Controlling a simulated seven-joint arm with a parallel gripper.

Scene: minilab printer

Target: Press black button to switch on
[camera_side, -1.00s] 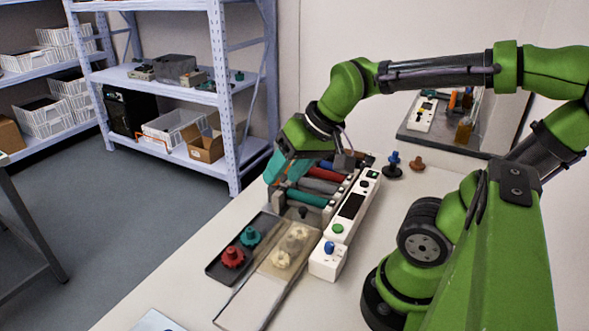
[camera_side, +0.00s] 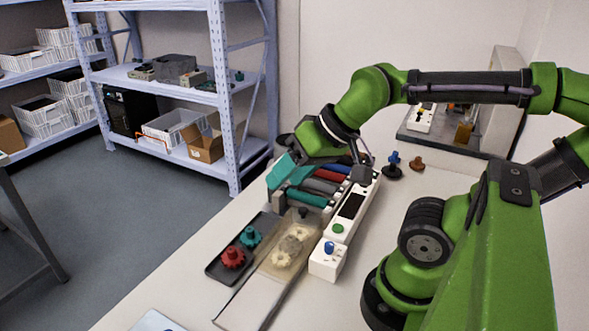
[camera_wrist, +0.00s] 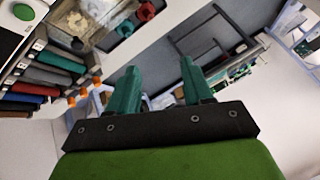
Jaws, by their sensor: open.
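A white control panel (camera_side: 350,207) runs along the right side of the printer, with a dark screen and a green button (camera_side: 338,229) at its near end. My wrist covers the panel's far end in the side view, so I cannot make out a black button there. A small dark knob (camera_side: 303,213) shows at the near end of the rollers. My gripper (camera_side: 282,172) is above the rollers, tilted left. In the wrist view, its teal fingers (camera_wrist: 160,82) are apart and empty. The green button (camera_wrist: 14,16) is at the upper left of that view.
Coloured rollers (camera_side: 306,197) lie beside the panel. A dark tray holds a red gear (camera_side: 233,257) and a teal gear (camera_side: 250,237). A blue-and-black peg (camera_side: 393,165) stands behind right.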

